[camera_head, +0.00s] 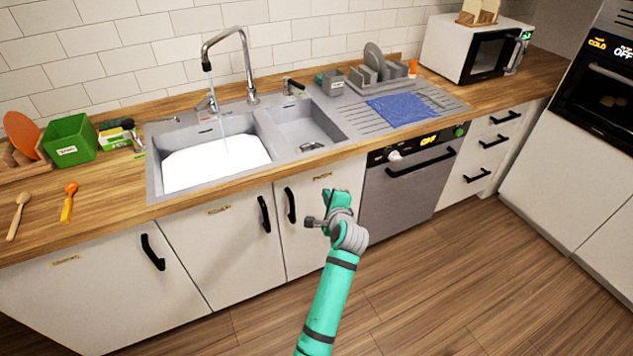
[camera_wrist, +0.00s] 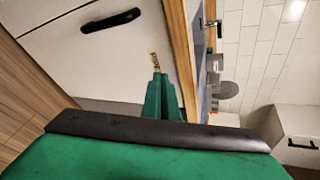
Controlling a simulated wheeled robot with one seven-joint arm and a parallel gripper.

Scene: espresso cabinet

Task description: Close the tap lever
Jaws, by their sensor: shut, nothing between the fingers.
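The silver tap (camera_head: 252,75) arches over the sink, and a stream of water (camera_head: 224,130) runs from its spout into the left basin. A short metal lever-like part (camera_head: 210,102) stands left of the tap's base. A dark-handled fitting (camera_head: 293,87) stands to its right; I cannot tell for certain which is the tap lever. My gripper (camera_head: 336,196) is in front of the cabinet doors, below the counter edge and well apart from the tap. In the wrist view its green fingers (camera_wrist: 158,76) are together and empty.
The sink (camera_head: 160,190) is set in the wooden counter (camera_head: 110,190). A green box (camera_head: 70,140) and wooden utensils are at left. A grey caddy (camera_head: 333,83), dish rack (camera_head: 385,72) and blue cloth (camera_head: 398,109) are at right. Cabinet handles (camera_head: 291,205) stick out near my gripper. Floor is clear.

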